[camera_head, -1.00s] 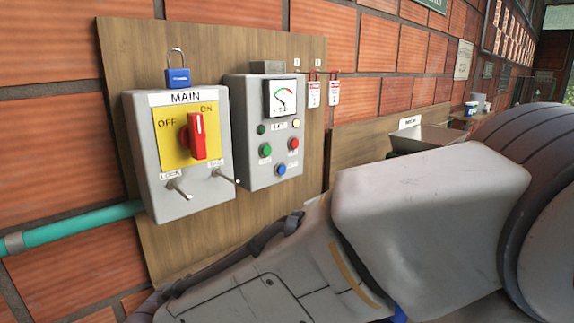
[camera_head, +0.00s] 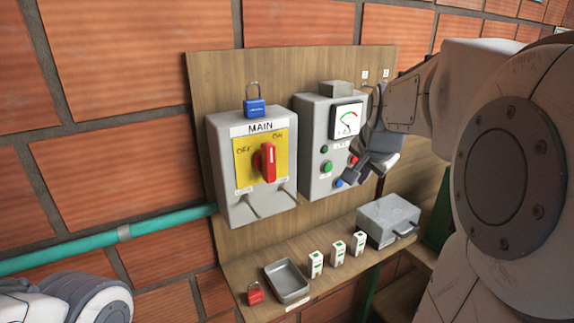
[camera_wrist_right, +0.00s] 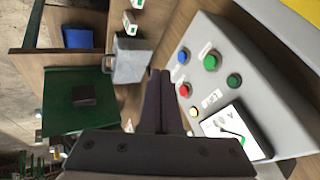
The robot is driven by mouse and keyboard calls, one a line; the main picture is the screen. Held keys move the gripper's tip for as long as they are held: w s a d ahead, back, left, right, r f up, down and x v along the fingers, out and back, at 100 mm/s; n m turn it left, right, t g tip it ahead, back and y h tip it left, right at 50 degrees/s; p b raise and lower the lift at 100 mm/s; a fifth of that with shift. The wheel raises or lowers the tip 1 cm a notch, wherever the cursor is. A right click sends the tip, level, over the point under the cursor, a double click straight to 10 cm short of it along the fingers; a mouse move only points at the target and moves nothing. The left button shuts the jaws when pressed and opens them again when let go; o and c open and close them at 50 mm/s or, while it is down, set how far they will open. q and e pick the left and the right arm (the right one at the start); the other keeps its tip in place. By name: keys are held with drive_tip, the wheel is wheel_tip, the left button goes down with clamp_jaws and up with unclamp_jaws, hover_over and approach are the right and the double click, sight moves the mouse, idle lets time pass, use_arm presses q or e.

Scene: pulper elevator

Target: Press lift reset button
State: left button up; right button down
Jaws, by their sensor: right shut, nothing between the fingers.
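The grey lift box (camera_head: 312,118) with a gauge (camera_head: 348,120) is on a wooden board. On its face are a green button (camera_head: 326,167), a small dark green one (camera_head: 324,149) and a blue button (camera_head: 339,183). The right wrist view shows the blue button (camera_wrist_right: 183,56), green button (camera_wrist_right: 210,62), red button (camera_wrist_right: 185,90) and a pale yellow lamp or button (camera_wrist_right: 194,112). Button labels are too small to read. My right gripper (camera_head: 362,168) is shut and empty in front of the box's right side; its fingers (camera_wrist_right: 160,74) appear left of the buttons. My left gripper is not visible.
Left of the lift box is the MAIN switch box (camera_head: 225,150) with a red handle (camera_head: 267,162) and a blue padlock (camera_head: 254,107) on top. The shelf below holds a grey tray (camera_head: 288,281), a red padlock (camera_head: 255,293), several small cartons and a grey case (camera_head: 388,220).

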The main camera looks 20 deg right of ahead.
sight(339, 183)
drive_tip(key=shift+s+d+r, duration=0.15)
drive_tip(key=shift+d+r, duration=0.25)
drive_tip(key=w+d+f+p, duration=0.2)
drive_tip(key=w+f+p, duration=0.2)
drive_tip(key=w+f, duration=0.4)
drive_tip(key=shift+w+d, duration=0.2)
drive_tip(key=shift+w, duration=0.4)
drive_tip(key=shift+f, duration=0.15)
